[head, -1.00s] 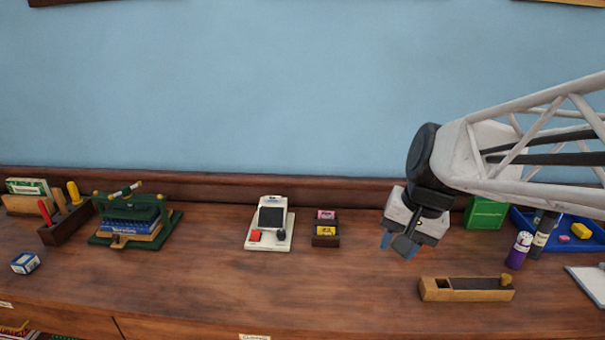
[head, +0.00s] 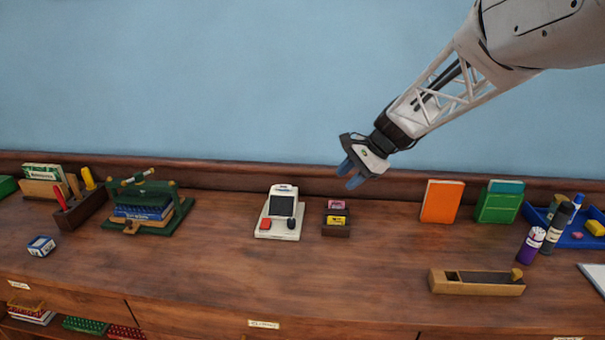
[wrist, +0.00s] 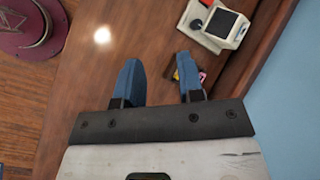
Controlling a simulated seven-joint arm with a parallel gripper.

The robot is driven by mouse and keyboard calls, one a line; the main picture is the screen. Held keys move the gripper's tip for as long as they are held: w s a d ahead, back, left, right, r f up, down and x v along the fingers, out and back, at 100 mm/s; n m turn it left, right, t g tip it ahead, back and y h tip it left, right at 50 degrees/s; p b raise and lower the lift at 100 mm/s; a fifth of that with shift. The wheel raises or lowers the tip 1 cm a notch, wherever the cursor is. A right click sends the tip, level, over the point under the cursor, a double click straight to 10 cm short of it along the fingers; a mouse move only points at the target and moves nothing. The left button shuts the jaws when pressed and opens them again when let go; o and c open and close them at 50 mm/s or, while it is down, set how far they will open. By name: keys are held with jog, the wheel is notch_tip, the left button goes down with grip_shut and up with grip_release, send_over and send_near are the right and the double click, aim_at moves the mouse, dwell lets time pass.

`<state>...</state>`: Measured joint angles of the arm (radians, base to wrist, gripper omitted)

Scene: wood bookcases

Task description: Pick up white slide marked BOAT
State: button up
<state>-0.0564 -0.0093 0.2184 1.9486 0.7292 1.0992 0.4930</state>
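My gripper (head: 350,176) is in the air in front of the back wall, above and right of the slide viewer. Its blue fingers are apart with nothing between them, as the wrist view also shows (wrist: 159,65). The white slide viewer (head: 267,231) has a dark screen, a red part and a black knob. A small white piece with a dark marking (head: 285,188) stands at its top; I cannot read it, so I cannot tell if it is the BOAT slide. The viewer also shows in the wrist view (wrist: 218,44), at upper right.
A dark slide box (head: 336,231) with pink and yellow slides stands right of the viewer; a finger partly hides it in the wrist view. A wooden plane (head: 478,287) lies at front right. An orange book (head: 441,202) stands behind.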

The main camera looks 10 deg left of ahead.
jog(key=w+a+f+m+y, duration=0.2)
jog(key=w+f, duration=0.4)
jog(key=w, duration=0.3)
jog(key=w+a+f+m+y, duration=0.2)
jog(key=w+a+f, duration=0.4)
jog(key=w, duration=0.3)
jog(key=w+a+f+m+y, duration=0.2)
jog(key=w+a+f+m, duration=0.2)
jog(key=w, duration=0.6)
notch_tip(320, 180, down, 2)
jog(key=shift+a+f+m, duration=0.2)
jog(key=shift+a+m, duration=0.1)
jog(key=shift+w, duration=0.1)
jog(key=shift+x, duration=1.3)
jog(key=shift+x, duration=2.6)
jog(key=shift+r, duration=0.1)
